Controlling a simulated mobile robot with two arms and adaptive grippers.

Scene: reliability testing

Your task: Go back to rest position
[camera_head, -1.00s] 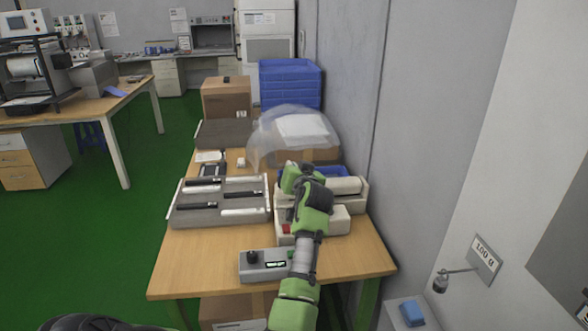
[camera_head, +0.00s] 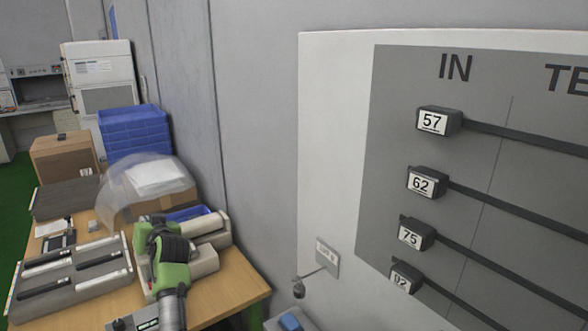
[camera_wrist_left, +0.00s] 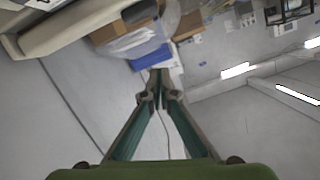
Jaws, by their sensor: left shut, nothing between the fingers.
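My left arm (camera_head: 172,270), green and black, reaches in from the bottom left of the head view, over the table's right side. Its wrist hides the fingers there. In the left wrist view my left gripper (camera_wrist_left: 158,78) shows its two fingers meeting at the tips, shut, with nothing between them. My right gripper is in neither view.
A table (camera_head: 221,294) holds a grey tray (camera_head: 70,296) with black and white bars, a beige box beside my arm, a clear dome, a cardboard box (camera_head: 62,160) and blue crates (camera_head: 135,135). A grey wall and a numbered board (camera_head: 408,75) stand to the right.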

